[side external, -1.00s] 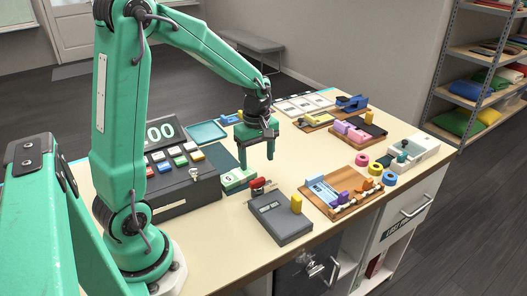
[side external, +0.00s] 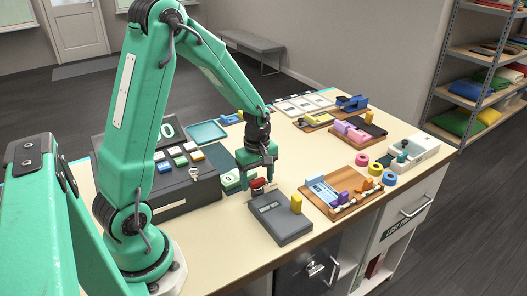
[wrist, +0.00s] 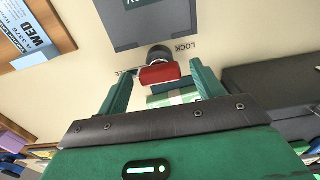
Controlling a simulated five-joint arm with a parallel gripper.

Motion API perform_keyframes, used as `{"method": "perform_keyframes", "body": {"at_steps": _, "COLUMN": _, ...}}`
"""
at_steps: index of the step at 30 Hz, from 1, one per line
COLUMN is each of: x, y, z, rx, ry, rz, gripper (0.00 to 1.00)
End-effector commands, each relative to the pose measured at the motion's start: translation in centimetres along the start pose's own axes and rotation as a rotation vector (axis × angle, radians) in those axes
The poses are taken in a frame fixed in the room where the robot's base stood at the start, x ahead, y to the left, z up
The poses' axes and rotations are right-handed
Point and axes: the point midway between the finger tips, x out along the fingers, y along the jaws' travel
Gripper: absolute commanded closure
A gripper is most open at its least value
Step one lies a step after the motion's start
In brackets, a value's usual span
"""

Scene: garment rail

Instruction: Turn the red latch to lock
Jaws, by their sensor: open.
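The red latch (wrist: 160,74) has a short red handle on a dark round pivot. It lies between my gripper's two fingers in the wrist view, with gaps on both sides. The word LOCK (wrist: 186,47) is printed upside down to the right of the pivot; another label on the left is mostly hidden. In the side external view the red latch (side external: 258,184) sits just behind a grey box, partly covered by my gripper (side external: 257,175). My gripper is open, points down, and its fingers straddle the handle; the wrist view shows it too (wrist: 163,88).
A dark button console (side external: 187,185) is to the left, and a green-and-white box (side external: 232,181) is close by. A wooden tray (side external: 342,196) lies to the right.

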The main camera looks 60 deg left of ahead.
Motion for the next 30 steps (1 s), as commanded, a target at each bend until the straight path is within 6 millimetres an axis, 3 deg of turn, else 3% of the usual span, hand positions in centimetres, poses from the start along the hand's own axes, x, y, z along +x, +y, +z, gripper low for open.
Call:
{"method": "perform_keyframes", "body": {"at_steps": 3, "x": -0.01, "y": 0.0, "z": 0.0, "rx": 0.0, "ry": 0.0, "rz": 0.0, "gripper": 0.33}}
{"method": "perform_keyframes", "body": {"at_steps": 10, "x": -0.02, "y": 0.0, "z": 0.0, "rx": 0.0, "ry": 0.0, "rz": 0.0, "gripper": 0.78}}
{"method": "perform_keyframes", "body": {"at_steps": 22, "x": -0.05, "y": 0.01, "z": -0.01, "rx": 0.043, "ry": 0.0, "rz": 0.0, "gripper": 0.77}}
{"method": "perform_keyframes", "body": {"at_steps": 30, "x": -0.06, "y": 0.01, "z": -0.02, "rx": 0.182, "ry": 0.0, "rz": 0.0, "gripper": 0.77}}
